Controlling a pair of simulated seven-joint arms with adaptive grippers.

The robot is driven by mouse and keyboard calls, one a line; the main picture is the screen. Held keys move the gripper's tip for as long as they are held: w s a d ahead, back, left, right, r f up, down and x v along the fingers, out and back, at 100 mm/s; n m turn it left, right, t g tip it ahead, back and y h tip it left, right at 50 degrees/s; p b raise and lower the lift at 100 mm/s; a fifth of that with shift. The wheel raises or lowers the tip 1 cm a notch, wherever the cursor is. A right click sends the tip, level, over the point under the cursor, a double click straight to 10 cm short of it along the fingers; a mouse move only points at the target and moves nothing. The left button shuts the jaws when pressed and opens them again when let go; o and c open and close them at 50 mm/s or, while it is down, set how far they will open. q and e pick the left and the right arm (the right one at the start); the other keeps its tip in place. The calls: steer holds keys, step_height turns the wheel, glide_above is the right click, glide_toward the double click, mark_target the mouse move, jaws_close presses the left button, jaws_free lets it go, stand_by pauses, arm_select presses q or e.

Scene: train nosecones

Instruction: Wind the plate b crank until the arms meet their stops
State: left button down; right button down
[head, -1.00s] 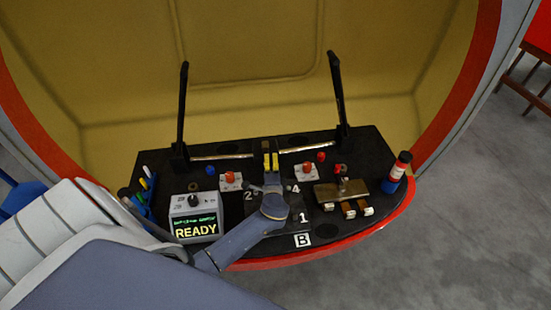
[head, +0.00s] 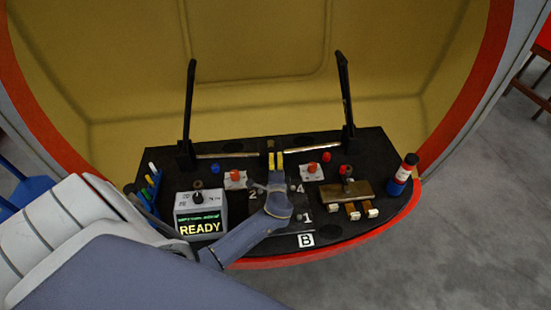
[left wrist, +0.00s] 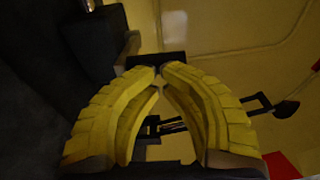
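Plate B, marked by a white B label (head: 306,240), lies at the front middle of the black desk, with the numbers 1, 2 and 4 beside small studs. My left gripper (head: 275,160) reaches over the plate, its yellow fingers pointing to the desk's far edge. Its fingertips come together in the left wrist view (left wrist: 159,70), with nothing clearly held between them. A dark block is just behind the tips. I cannot make out the crank; my gripper and wrist cover part of the plate. Two black arms, left (head: 190,105) and right (head: 345,95), stand upright. My right gripper is not in view.
Orange knobs sit on white plates, left (head: 236,179) and right (head: 312,169).

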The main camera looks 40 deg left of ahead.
arm_select(q)
steer(key=shift+w+a+r, duration=0.1)
steer(key=shift+a+r, duration=0.1)
steer(key=s+d, duration=0.6)
steer(key=d, duration=0.4)
steer(key=w+a+m+t+h, duration=0.2)
steer(key=w+a, duration=0.4)
steer(key=w, duration=0.3)
steer(key=shift+a+f+m+h, duration=0.15)
steer(key=shift+f+m+h, duration=0.2)
steer(key=shift+h, duration=0.55)
steer(key=shift+w+r, duration=0.1)
